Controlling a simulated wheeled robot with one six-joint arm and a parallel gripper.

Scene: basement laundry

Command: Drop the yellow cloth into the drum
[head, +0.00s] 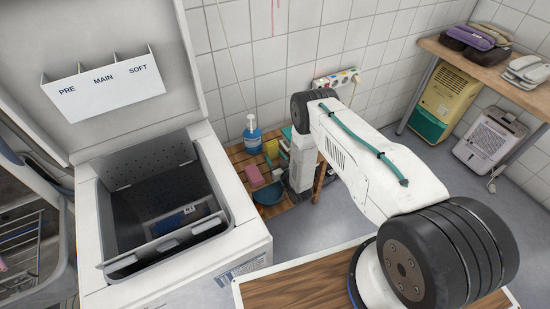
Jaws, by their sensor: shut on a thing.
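The drum (126,215) is the dark, perforated tub inside the open white top-loading washer at the left. Its flaps stand open, and a small blue and white label shows inside. My gripper (298,188) is at the low end of my arm, to the right of the washer and in front of the slatted wooden stand. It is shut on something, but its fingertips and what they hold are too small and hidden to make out. A small yellow item (270,149) shows left of my forearm, by the stand. I cannot tell whether it is the yellow cloth.
The washer's lid (115,45) stands up at the back. A blue pump bottle (252,135), a pink block (255,175) and a teal bowl (268,193) are at the slatted stand (240,155). A wooden top (300,290) lies at the front, a bench (470,65) at the back right.

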